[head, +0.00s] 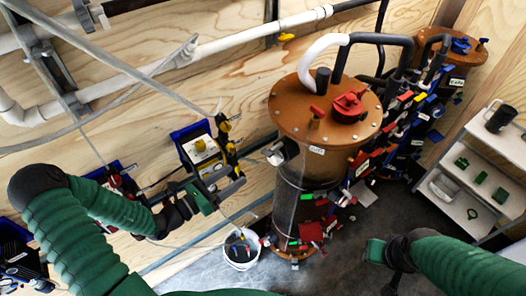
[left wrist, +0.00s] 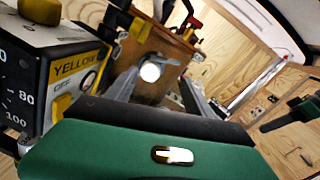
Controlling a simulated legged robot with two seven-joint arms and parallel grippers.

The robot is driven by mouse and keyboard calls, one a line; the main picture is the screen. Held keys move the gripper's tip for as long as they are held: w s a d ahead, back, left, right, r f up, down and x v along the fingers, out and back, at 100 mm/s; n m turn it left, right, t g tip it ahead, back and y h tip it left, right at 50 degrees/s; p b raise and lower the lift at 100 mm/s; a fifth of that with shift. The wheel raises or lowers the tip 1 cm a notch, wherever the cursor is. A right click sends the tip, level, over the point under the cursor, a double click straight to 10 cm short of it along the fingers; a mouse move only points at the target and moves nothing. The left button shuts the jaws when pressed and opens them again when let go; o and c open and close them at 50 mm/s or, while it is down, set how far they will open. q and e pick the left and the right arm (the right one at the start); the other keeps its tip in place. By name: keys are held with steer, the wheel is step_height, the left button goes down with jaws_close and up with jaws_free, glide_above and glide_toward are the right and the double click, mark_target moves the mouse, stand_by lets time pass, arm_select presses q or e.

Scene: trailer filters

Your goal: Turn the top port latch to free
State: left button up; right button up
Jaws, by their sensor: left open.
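The tall filter cylinder with a round brown lid (head: 290,112) stands at the middle of the head view. A light port fitting (head: 275,154) sticks out on its left side below the lid. In the left wrist view a round white port end (left wrist: 150,72) with a grey lever-like part (left wrist: 175,62) shows ahead; I cannot tell for sure that this is the latch. My left gripper (head: 236,186) is open, left of the filter. Its two fingers (left wrist: 158,88) appear on either side of the white end, with nothing visibly gripped. My right gripper (head: 376,252) is at lower right; its fingers are unclear.
A white bucket (head: 241,250) stands below. Valves and hoses crowd the filter's right side. A shelf (head: 485,175) is at far right.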

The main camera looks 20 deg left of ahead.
mark_target(264, 154)
arm_select(q)
steer(key=p+x, duration=0.2)
steer(key=x, duration=0.8)
steer(key=shift+w, duration=0.45)
steer(key=shift+w+d, duration=0.35)
steer(key=shift+w, duration=0.15)
